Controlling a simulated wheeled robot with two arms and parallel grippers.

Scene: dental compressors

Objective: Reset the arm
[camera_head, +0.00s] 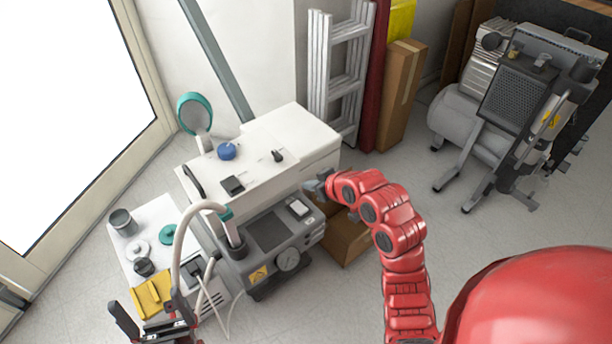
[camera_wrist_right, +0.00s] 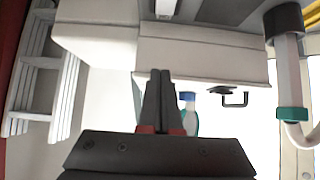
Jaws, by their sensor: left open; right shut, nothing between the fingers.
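My right arm (camera_head: 378,212) is red and reaches up from the bottom to the right side of the white machine (camera_head: 290,140). Its gripper (camera_head: 313,186) is small and partly hidden there, near the machine's front right edge. In the right wrist view the two dark fingers of the right gripper (camera_wrist_right: 160,95) are together with nothing between them, with white cabinet surfaces beyond. I cannot tell whether either gripper touches anything.
A grey unit with a gauge (camera_head: 288,259) and a curved hose (camera_head: 183,235) stands before the white machine. A cardboard box (camera_head: 347,240), ladder (camera_head: 345,75) and compressor (camera_head: 460,115) stand right. Floor between is clear.

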